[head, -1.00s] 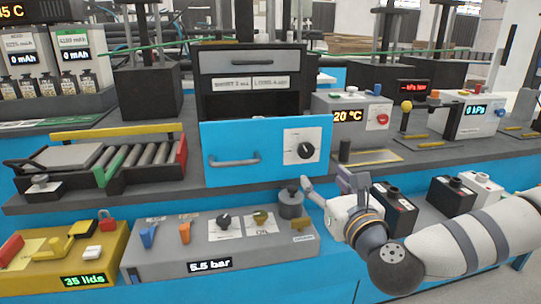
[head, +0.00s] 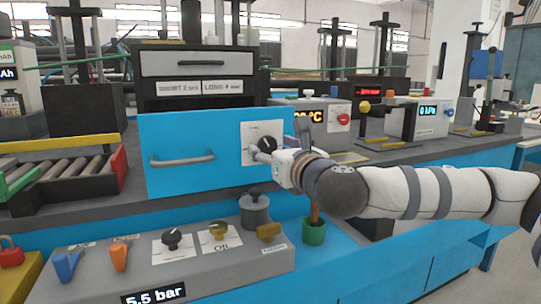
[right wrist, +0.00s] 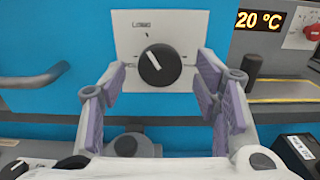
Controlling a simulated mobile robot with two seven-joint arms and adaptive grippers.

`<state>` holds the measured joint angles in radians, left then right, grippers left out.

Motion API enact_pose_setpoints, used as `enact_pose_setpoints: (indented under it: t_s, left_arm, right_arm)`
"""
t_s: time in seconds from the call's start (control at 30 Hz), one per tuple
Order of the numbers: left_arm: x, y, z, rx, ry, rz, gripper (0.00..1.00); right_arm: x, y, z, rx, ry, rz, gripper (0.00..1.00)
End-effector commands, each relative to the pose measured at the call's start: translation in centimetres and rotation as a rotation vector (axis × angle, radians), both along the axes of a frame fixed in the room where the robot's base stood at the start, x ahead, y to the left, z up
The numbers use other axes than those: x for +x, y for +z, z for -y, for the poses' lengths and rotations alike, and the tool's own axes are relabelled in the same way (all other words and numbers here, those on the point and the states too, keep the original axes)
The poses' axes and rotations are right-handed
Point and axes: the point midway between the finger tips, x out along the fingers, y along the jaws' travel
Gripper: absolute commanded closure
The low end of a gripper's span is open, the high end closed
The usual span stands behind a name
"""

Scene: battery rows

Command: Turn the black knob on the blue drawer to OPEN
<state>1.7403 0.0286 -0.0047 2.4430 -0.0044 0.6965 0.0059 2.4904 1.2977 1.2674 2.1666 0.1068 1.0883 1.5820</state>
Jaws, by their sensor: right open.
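The blue drawer front (head: 185,128) stands out from its dark cabinet, with a grey bar handle (head: 183,159) at left and a white plate at right. On the plate is the round black knob (head: 267,145); it also shows in the right wrist view (right wrist: 160,66), its white mark pointing up and slightly left. Small print above it is hard to read. My right gripper (head: 262,154) is in front of the plate. In the right wrist view its open purple-padded fingers (right wrist: 161,80) stand either side of the knob, apart from it. My left gripper is not in view.
Below the drawer is a grey panel (head: 215,270) with several switches and a 5.5 bar display. A grey lidded canister (head: 254,208) stands just under my right gripper. A roller conveyor (head: 70,170) is at left. A temperature box (head: 325,116) stands close to the drawer's right.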

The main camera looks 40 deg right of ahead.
Motion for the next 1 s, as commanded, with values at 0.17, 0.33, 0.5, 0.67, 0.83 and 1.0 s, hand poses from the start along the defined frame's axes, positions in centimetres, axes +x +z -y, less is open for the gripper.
enact_pose_setpoints:
  t_s: [0.17, 0.33, 0.5, 0.67, 0.83, 1.0]
  left_arm:
    - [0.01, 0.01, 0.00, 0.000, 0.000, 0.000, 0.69]
    - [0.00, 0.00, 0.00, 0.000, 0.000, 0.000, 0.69]
    - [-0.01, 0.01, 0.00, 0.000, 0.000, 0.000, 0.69]
    - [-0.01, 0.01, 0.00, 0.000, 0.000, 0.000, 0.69]
    - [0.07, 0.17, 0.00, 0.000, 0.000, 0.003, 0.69]
    - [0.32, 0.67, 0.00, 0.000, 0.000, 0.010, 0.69]
  right_arm:
    - [0.75, -0.02, 0.19, -0.001, 0.000, 0.000, 0.44]
    - [0.74, -0.06, 0.19, -0.001, 0.000, 0.000, 0.44]
    - [0.72, -0.08, 0.19, -0.001, -0.001, -0.001, 0.82]
    - [0.71, -0.09, 0.20, -0.001, -0.001, -0.001, 0.92]
    - [0.70, -0.01, 0.21, -0.019, -0.001, -0.005, 0.92]
    - [0.69, 0.11, 0.21, -0.090, -0.001, -0.022, 0.92]
